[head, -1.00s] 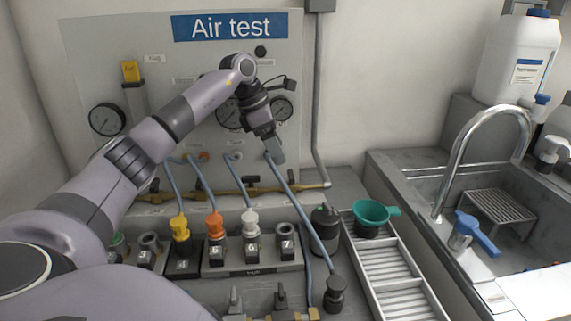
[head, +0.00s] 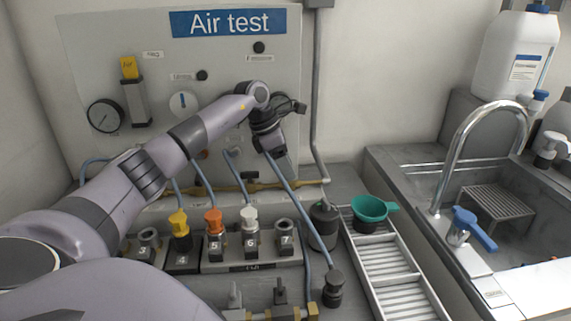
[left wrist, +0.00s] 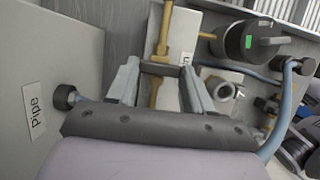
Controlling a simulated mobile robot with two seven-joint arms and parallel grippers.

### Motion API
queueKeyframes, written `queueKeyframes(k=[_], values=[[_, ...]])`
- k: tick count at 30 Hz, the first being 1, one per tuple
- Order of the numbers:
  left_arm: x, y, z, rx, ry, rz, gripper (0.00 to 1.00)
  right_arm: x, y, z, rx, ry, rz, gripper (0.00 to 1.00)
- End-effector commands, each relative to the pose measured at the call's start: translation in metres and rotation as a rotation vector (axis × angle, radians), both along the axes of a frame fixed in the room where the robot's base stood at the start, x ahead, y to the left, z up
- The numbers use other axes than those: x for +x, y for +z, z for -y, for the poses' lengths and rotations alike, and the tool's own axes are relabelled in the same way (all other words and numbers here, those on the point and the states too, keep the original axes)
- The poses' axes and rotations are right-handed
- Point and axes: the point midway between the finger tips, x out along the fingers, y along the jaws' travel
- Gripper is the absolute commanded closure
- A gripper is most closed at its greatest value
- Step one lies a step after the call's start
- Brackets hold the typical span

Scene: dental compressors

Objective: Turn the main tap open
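A brass pipe (head: 215,190) runs along the foot of the Air test panel, with a small dark handle (head: 250,175) on it that looks like the main tap. In the left wrist view the dark tap handle (left wrist: 163,69) lies crosswise on the brass pipe (left wrist: 158,35), between my fingers. My left gripper (left wrist: 158,62) has its two grey fingers apart, one on each side of the handle. I cannot tell whether they touch it. In the head view my left gripper (head: 270,143) is in front of the panel, its fingertips mostly hidden. My right gripper is out of view.
The Air test panel (head: 90,60) stands behind. Below are numbered sockets with yellow (head: 180,222), orange (head: 214,219) and white (head: 249,215) plugs. A blue hose (head: 297,200) hangs close by my gripper. A green cup (head: 371,208) and sink (head: 425,185) are on the right.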

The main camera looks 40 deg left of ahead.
Motion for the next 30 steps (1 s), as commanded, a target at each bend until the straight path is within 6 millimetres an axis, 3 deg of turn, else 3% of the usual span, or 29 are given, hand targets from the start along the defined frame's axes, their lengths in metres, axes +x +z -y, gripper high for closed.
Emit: queueKeyframes(k=[14,30], values=[[-0.001,0.002,0.001,0.001,0.082,-0.002,0.79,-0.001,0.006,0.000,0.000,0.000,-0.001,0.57],[-0.002,0.003,0.006,0.001,0.541,0.002,0.79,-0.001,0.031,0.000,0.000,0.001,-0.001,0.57]])
